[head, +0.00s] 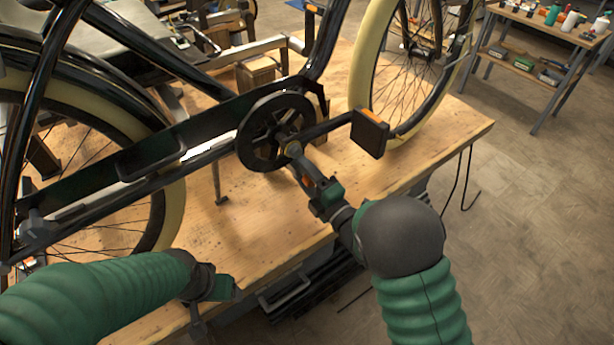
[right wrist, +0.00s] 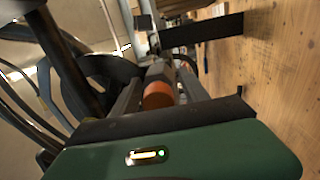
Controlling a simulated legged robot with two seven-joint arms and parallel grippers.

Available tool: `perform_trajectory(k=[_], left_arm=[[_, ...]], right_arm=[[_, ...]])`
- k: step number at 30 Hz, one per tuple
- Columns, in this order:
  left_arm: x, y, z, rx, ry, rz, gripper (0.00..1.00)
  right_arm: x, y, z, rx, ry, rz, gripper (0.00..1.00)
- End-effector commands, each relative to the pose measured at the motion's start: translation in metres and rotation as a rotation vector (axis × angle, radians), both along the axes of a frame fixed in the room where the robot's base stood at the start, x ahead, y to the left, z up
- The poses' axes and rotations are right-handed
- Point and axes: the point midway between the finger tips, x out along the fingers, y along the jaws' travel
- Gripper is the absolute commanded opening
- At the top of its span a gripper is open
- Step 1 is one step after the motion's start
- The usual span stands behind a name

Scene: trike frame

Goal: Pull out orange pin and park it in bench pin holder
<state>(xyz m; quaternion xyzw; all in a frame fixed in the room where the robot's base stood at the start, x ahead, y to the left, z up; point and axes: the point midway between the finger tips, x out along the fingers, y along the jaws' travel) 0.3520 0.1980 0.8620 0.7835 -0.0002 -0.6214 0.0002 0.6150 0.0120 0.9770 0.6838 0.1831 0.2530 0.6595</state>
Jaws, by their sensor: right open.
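The orange pin (right wrist: 158,96) shows in the right wrist view as a short orange cylinder with a grey part beside it. It lies between the dark fingers of my open right gripper (right wrist: 160,88); I cannot tell whether they touch it. In the head view, the right gripper (head: 304,168) reaches up to the frame just below the chainring (head: 275,132), and a small orange spot shows beside its fingers. My left gripper (head: 208,298) is low over the bench's front edge, its fingers unclear. I cannot make out the bench pin holder.
The black trike frame (head: 160,140) stands on the wooden bench (head: 255,225), with cream-tyred wheels at left and back. A pedal (head: 370,133) juts out right of my right gripper. A side table (head: 545,25) with bottles stands at the back right. Bench wood before the frame is mostly clear.

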Motion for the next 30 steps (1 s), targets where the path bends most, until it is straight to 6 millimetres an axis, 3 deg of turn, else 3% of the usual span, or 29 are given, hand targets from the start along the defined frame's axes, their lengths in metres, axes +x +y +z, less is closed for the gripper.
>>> perform_trajectory(k=[30], left_arm=[[0.0,0.0,-0.0077,0.0,0.0,0.0,0.73]], right_arm=[[-0.0004,-0.0002,0.001,0.001,-0.001,0.001,0.53]])
